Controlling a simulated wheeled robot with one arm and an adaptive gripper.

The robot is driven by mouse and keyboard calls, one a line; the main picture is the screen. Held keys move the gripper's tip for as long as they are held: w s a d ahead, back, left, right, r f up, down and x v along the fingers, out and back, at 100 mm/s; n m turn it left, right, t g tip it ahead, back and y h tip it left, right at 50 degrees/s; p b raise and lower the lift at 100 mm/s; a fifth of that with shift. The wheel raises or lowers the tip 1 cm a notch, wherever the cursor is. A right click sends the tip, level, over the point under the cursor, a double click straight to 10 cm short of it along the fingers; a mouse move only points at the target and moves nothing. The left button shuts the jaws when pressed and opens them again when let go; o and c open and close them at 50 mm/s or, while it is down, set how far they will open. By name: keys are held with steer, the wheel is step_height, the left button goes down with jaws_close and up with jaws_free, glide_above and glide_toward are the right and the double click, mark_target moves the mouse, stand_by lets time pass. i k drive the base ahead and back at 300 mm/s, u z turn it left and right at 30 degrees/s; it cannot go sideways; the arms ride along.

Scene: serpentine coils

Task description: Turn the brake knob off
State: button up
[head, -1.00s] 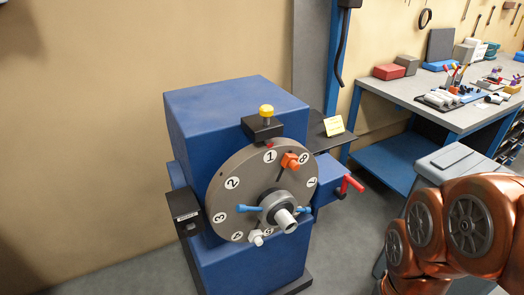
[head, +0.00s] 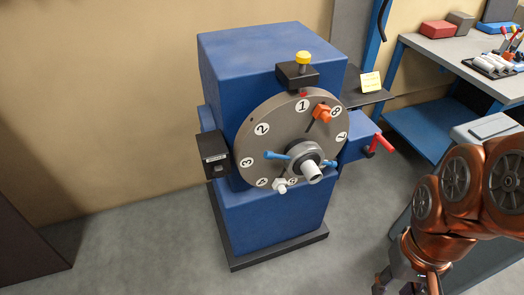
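A blue machine (head: 270,50) stands on the floor with a grey numbered dial (head: 275,125) on its front. No part is readably marked as the brake knob. A yellow knob (head: 303,58) sits on a black block above the dial. A red handle (head: 382,143) sticks out from a blue box on the machine's right side.
An orange piece (head: 321,113), blue handles (head: 276,156) and a grey hub (head: 306,162) are on the dial. A workbench (head: 440,62) with tools is at the back right. Floor (head: 130,240) is clear at front left.

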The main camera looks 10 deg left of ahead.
mark_target(219, 171)
steer(key=u, duration=3.65)
steer(key=i, duration=1.7)
steer(key=z, duration=3.5)
steer(key=k, duration=0.2)
steer(key=z, duration=0.1)
